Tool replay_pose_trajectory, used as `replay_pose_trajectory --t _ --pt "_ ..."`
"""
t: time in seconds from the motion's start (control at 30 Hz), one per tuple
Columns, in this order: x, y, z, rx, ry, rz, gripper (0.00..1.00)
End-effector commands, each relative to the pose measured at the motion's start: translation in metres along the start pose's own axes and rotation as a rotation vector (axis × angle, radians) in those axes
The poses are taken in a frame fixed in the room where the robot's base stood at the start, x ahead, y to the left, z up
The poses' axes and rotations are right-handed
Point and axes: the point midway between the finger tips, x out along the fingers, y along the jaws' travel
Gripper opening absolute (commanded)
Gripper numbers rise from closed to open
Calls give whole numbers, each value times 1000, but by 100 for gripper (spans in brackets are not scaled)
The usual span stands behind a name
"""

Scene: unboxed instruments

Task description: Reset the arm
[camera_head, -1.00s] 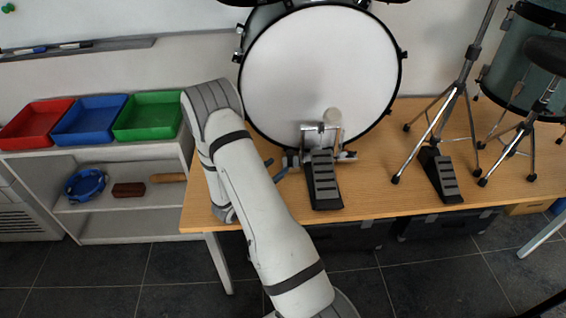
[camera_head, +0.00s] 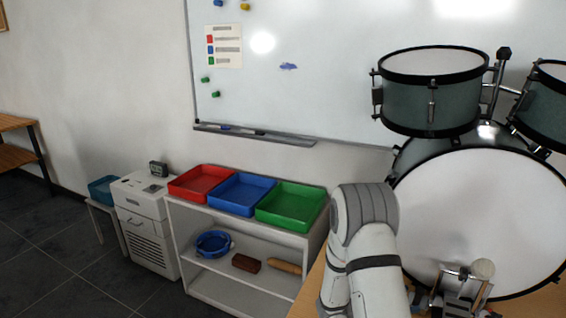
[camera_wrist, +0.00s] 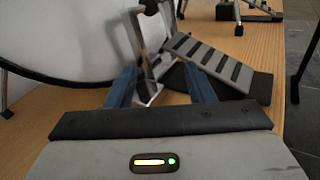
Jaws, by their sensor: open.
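In the wrist view my gripper (camera_wrist: 160,82) is open, its two blue fingers spread apart. Between and beyond them stand the silver bracket (camera_wrist: 142,65) and the grey ridged footboard (camera_wrist: 212,58) of the bass drum pedal. I cannot tell whether the fingers touch the pedal. In the head view my arm reaches over the table's left end.
A shelf (camera_head: 180,235) left of the table (camera_head: 308,292) carries red (camera_head: 200,181), blue (camera_head: 240,192) and green (camera_head: 290,205) trays. A whiteboard (camera_head: 330,60) hangs behind. Teal toms (camera_head: 430,95) sit above the bass drum. Floor at the left is open.

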Motion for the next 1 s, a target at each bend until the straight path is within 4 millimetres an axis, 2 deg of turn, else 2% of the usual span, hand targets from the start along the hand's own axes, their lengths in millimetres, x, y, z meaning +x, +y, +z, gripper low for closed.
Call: replay_pose_trajectory --t 0.03,0.1,0.3,0.47,0.6,0.8,1.0 --pt "-2 -8 29 58 24 -62 48" --pt "-7 -24 55 135 67 -158 48" --pt "-34 -70 114 369 218 -409 48" --pt "-66 -102 148 573 367 -592 48" --pt "-100 -124 172 756 515 -737 48" --pt "-155 -141 204 1025 755 -922 48" --pt "-205 -146 235 1262 996 -1071 48"
